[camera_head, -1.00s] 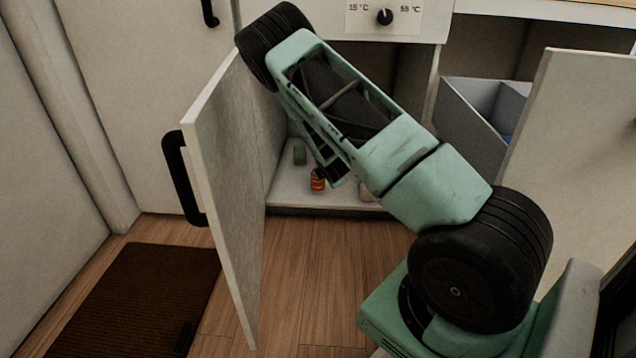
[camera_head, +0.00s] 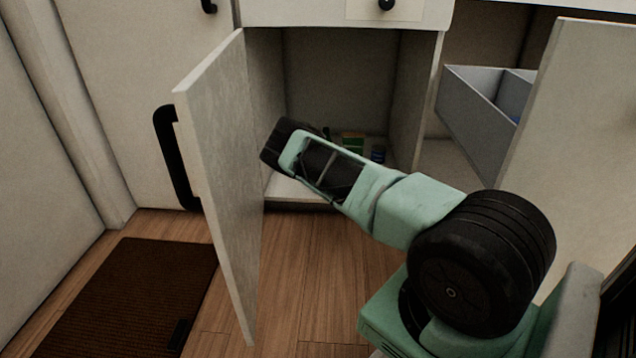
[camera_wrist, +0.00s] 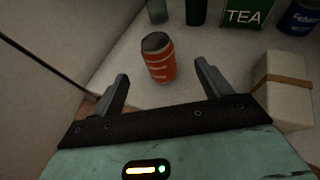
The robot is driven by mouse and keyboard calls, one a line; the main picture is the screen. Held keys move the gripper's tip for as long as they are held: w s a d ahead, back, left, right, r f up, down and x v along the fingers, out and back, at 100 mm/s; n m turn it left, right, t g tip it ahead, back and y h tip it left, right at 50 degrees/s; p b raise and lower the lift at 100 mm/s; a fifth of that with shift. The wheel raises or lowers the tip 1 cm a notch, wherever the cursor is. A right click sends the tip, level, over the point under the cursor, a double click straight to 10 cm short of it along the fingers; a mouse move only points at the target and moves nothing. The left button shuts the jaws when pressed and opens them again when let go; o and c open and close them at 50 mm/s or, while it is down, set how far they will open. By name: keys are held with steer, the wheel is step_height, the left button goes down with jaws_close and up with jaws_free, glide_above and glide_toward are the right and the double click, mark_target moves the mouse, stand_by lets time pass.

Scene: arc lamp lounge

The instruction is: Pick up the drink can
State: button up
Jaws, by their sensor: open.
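The drink can (camera_wrist: 160,62) is orange-red with pale lettering and a dark top. In the wrist view it stands on the pale cabinet floor (camera_wrist: 215,50), just ahead of my gripper (camera_wrist: 162,85). My gripper is open and empty, with one finger on each side of the line to the can. In the head view my arm covers the can and my gripper's fingers.
A pale banded block (camera_wrist: 283,85) stands close to the right finger. A green TEA box (camera_wrist: 243,14), a blue container (camera_wrist: 300,17) and dark items stand behind. The open cabinet door (camera_head: 228,170) is left of my arm; an open grey drawer (camera_head: 470,110) is right.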

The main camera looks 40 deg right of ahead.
steer(key=b+x, duration=0.2)
steer(key=x, duration=0.2)
steer(key=shift+w+d+f, duration=0.15)
steer(key=shift+w+f, duration=0.05)
steer(key=shift+w, duration=0.1)
steer(key=b+x, duration=0.4)
steer(key=shift+w+f+b, duration=0.2)
steer(key=shift+w+b, duration=0.15)
steer(key=shift+b, duration=0.05)
steer(key=shift+w+d, duration=0.1)
steer(key=shift+w, duration=0.2)
steer(key=c, duration=1)
